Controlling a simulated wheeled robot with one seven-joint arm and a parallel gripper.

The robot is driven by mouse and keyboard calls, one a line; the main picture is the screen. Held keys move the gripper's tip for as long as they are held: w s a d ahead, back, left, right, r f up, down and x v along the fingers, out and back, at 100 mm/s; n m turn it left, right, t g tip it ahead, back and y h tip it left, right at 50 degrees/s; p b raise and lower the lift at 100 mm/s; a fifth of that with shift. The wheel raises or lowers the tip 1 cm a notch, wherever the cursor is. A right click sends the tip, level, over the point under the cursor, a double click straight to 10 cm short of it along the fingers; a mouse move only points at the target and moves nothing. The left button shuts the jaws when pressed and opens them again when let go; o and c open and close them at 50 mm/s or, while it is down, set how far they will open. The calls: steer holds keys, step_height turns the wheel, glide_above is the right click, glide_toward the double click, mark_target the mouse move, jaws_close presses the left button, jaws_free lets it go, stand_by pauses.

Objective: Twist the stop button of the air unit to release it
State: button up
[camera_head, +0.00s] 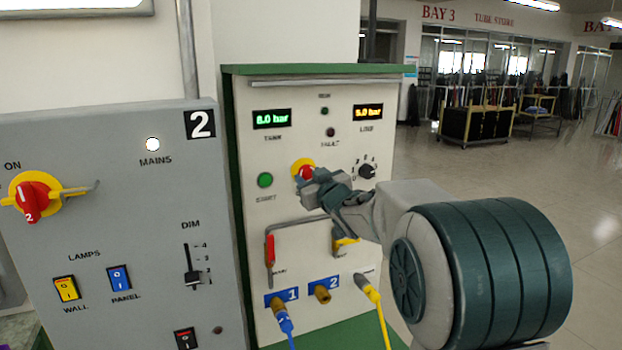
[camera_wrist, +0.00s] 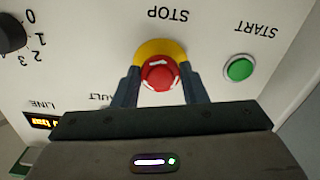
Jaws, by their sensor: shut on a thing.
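The air unit (camera_head: 290,150) is a cream panel with a green top edge. Its red stop button (camera_head: 304,172) sits on a yellow surround, partly hidden by my gripper (camera_head: 318,182) in the head view. In the wrist view, which is upside down, the stop button (camera_wrist: 160,74) lies between the two dark fingers of my gripper (camera_wrist: 160,82), with white marks on its face. The yellow surround (camera_wrist: 161,48) shows behind it under the label STOP. The fingers are shut on the button, one on each side.
A green START button (camera_head: 265,180) is left of the stop button, and a black dial (camera_head: 367,171) is right. Below are a red-handled lever (camera_head: 270,250), a blue hose (camera_head: 284,322) and a yellow hose (camera_head: 373,295). A grey switch panel (camera_head: 110,220) stands left.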

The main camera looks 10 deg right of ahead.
steer(key=shift+m, duration=0.3)
steer(key=m+p, duration=0.1)
steer(key=m, duration=0.2)
steer(key=shift+s+r, duration=0.1)
steer(key=shift+r, duration=0.05)
steer(key=shift+s+a+r+m+p, duration=0.1)
steer(key=shift+m+p, duration=0.2)
steer(key=shift+m, duration=0.7)
steer(key=shift+r+m+p, duration=0.1)
steer(key=shift+m+p, duration=0.2)
steer(key=shift+m, duration=0.7)
steer(key=o, duration=0.7)
steer(key=shift+o, duration=1.4)
steer(key=shift+w+a+f, duration=0.1)
steer(key=shift+w+f, duration=0.15)
steer(key=shift+s, duration=0.2)
